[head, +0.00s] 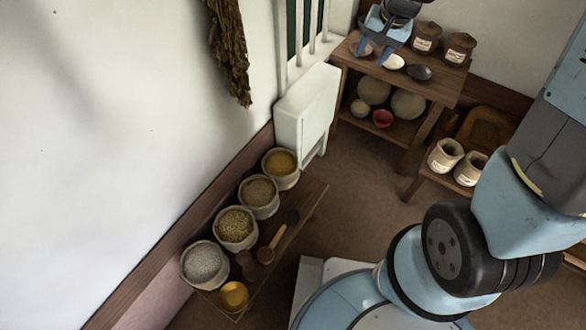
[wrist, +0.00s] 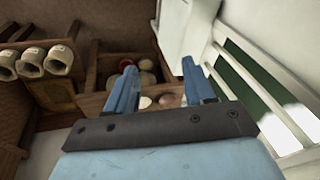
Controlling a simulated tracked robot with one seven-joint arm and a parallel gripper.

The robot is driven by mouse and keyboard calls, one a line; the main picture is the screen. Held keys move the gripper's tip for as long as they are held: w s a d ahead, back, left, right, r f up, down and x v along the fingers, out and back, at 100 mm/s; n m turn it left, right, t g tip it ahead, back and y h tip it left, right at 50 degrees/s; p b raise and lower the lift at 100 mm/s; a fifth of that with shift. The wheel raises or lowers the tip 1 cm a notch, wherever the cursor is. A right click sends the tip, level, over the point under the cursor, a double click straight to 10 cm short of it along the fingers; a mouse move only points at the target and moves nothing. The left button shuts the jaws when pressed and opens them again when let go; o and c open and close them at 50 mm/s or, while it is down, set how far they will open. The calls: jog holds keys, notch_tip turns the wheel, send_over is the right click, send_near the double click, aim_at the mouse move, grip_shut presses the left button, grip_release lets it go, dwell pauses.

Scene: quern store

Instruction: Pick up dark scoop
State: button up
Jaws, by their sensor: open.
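My gripper (head: 370,56) is open and empty above the left part of the wooden table (head: 440,91). Its two blue fingers also show in the wrist view (wrist: 158,76), spread apart. A small dark, scoop-like object (head: 291,216) lies on the low plank by the sacks, well away from my gripper; it is too small to make out fully. A dark oval thing (head: 420,72) lies on the table, right of my gripper, beside a white one (head: 394,62) and a pinkish one (head: 362,49). I cannot tell whether the dark oval is a scoop.
Several filled sacks (head: 236,229) line the wall on the plank, with a wooden scoop (head: 271,245) and a brass bowl (head: 234,295). A white cabinet (head: 306,108) is left of the table. Open floor (head: 350,200) lies between.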

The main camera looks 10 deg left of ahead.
jog(key=w+a+f+g, duration=0.1)
jog(key=a+f, duration=0.2)
jog(key=f, duration=0.4)
jog(key=w+a+f, duration=0.1)
jog(key=a+f, duration=0.3)
jog(key=f, duration=0.3)
jog(key=m+g+h, duration=0.2)
jog(key=m, duration=0.1)
send_over(304, 200)
notch_tip(304, 200, down, 36)
jog(key=f, duration=0.8)
jog(key=shift+d+f, duration=0.2)
jog(key=shift+f, duration=0.2)
jog(key=shift+a+f, duration=0.15)
jog(key=shift+f, duration=1.2)
jog(key=shift+a+f, duration=0.1)
jog(key=shift+f, duration=1.25)
jog(key=shift+c, duration=0.2)
grip_shut()
